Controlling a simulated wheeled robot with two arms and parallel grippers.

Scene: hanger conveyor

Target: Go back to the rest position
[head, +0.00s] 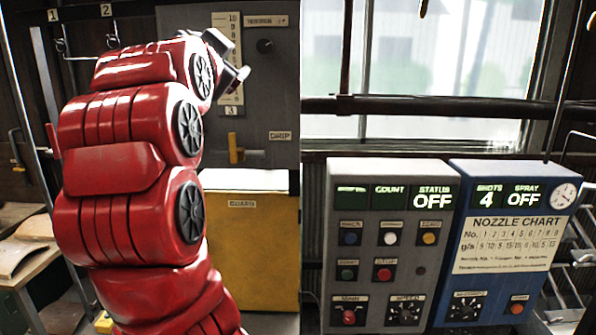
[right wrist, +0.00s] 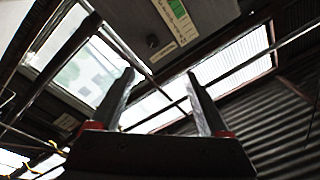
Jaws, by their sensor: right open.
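My right arm, red with black ribbed discs, rises up the left part of the head view. Its right gripper (head: 232,58) is at the upper end, in front of the grey panel with the numbered scale; a gap to that panel cannot be judged. In the right wrist view the two fingers of the right gripper (right wrist: 160,78) stand well apart with nothing between them. My left gripper is in neither view.
A grey panel (head: 270,100) with a scale and a knob is behind the gripper, above a yellow guard (head: 255,240). A grey control box (head: 345,255) and a blue control box (head: 480,290) stand at right, below a window (head: 440,70). Hooks (head: 113,35) hang upper left.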

